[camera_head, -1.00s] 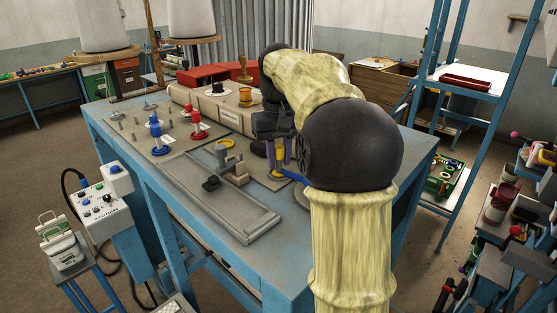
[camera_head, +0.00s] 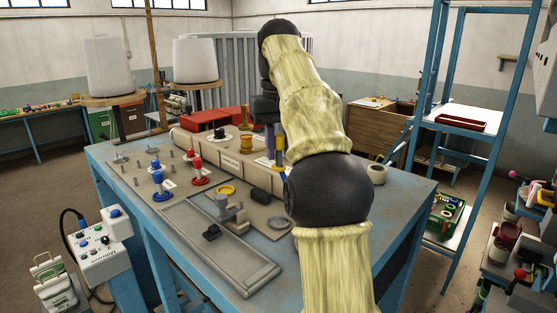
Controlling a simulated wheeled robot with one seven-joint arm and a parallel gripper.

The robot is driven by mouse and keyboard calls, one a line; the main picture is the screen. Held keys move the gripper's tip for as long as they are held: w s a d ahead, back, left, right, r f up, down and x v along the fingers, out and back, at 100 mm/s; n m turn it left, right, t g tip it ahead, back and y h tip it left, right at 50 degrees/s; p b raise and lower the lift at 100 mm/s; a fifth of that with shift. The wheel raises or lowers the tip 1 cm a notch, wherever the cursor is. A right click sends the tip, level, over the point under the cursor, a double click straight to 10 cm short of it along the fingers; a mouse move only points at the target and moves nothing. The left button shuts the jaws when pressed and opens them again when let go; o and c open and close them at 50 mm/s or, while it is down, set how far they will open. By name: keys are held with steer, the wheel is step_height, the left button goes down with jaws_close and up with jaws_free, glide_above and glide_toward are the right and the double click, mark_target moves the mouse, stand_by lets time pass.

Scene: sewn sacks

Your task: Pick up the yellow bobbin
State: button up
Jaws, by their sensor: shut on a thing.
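My gripper (camera_head: 275,146) hangs pointing down above the table, behind my arm in this view. Its two purplish fingers are shut on the yellow bobbin (camera_head: 281,165), which is partly hidden by the fingers and my arm. A bit of blue shows just below and beside the bobbin. The bobbin appears raised clear of the grey board (camera_head: 238,238) beneath.
On the blue table (camera_head: 345,225) stand blue (camera_head: 161,182) and red (camera_head: 198,170) spools on pegs. An orange spool (camera_head: 246,144) stands on the long beige case (camera_head: 205,148). A blue-framed shelf (camera_head: 461,125) stands right.

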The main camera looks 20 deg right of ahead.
mark_target(279, 135)
steer(key=shift+r+p, duration=1.2)
steer(key=shift+r, duration=0.6)
step_height(279, 135, down, 7)
steer(key=b, duration=0.7)
steer(key=shift+r, duration=0.1)
